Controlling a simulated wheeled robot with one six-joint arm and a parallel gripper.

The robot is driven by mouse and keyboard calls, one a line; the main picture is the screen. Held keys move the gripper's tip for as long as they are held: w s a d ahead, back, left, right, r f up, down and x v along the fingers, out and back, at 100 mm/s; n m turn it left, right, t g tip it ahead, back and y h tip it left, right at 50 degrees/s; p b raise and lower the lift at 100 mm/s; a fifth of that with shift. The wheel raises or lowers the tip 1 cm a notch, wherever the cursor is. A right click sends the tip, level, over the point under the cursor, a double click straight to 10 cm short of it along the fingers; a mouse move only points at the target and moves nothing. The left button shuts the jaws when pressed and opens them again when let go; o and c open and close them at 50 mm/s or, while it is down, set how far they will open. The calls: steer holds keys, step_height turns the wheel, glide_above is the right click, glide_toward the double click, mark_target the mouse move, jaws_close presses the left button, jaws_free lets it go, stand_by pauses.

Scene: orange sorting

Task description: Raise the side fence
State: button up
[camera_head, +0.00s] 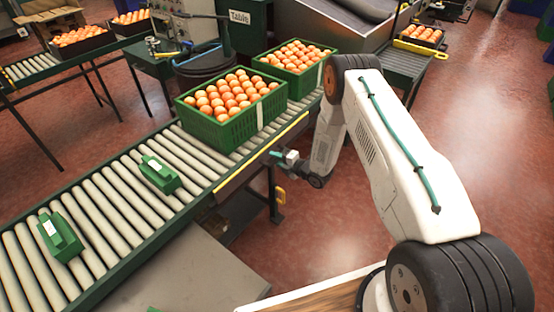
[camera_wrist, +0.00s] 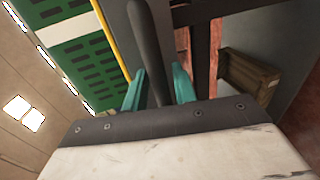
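A long yellow strip with a dark rail, which looks like the side fence (camera_head: 262,148), runs along the near edge of the roller conveyor (camera_head: 100,215) in the head view. A yellow edge (camera_wrist: 108,38) also shows in the wrist view. My gripper (camera_head: 277,154) is low beside this edge, near the front crate. In the wrist view its two teal fingers (camera_wrist: 159,88) stand apart, with a dark round bar (camera_wrist: 146,45) between them. I see no clear contact with the bar, whose lower end is hidden behind the gripper body.
Two green crates of oranges, the front one (camera_head: 215,132) and the rear one (camera_head: 322,72), stand on the conveyor. Two green blocks (camera_head: 158,174) (camera_head: 60,237) sit on the rollers. Red floor right of my arm is clear.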

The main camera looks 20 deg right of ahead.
jaws_close()
steer(key=shift+w+r, duration=0.1)
steer(key=shift+r, duration=3.65)
steer(key=shift+o, duration=1.5)
jaws_free()
steer(key=shift+d+r, duration=0.1)
steer(key=v, duration=0.7)
steer(key=shift+s+d, duration=0.2)
steer(key=shift+s, duration=0.2)
